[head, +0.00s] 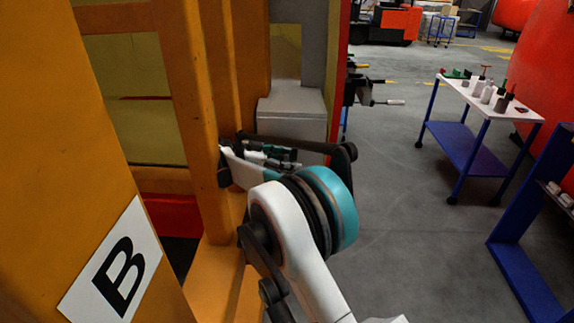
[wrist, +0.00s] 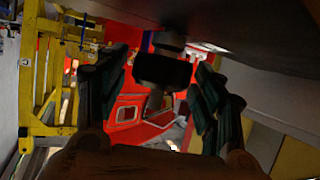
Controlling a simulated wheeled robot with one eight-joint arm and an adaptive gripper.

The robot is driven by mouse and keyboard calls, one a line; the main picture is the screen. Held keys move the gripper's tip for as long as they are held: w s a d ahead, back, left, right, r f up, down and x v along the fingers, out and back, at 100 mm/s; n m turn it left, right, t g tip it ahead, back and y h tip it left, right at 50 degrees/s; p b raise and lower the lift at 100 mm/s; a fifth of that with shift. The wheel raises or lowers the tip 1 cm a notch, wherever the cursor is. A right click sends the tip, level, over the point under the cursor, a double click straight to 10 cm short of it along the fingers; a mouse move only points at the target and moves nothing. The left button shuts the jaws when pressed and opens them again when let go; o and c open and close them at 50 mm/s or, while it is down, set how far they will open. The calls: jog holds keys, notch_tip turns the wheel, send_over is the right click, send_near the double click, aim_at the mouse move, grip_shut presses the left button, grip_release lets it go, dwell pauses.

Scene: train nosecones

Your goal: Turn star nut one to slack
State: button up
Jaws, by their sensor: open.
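In the wrist view, a dark, blocky nut-like part (wrist: 163,72) on a grey stem shows between the fingers of my gripper (wrist: 161,66). It is probably star nut one, but I see no label on it. The dark teal fingers are spread, one on each side of it, with visible gaps. I cannot tell how deep it sits between them. In the head view my gripper (head: 272,154) is small and partly hidden by my arm, beside the orange frame and below a grey block. The nut cannot be made out there.
An orange frame (head: 205,110) with a white "B" plate (head: 113,264) stands close on the left. A grey block (head: 293,108) is just behind my gripper. A blue trolley (head: 470,150) with small items stands at the right. Grey floor between is clear. Yellow railing (wrist: 48,80) shows in the wrist view.

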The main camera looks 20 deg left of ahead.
jog(key=shift+w+d, duration=0.1)
jog(key=shift+c, duration=0.2)
jog(key=c, duration=1)
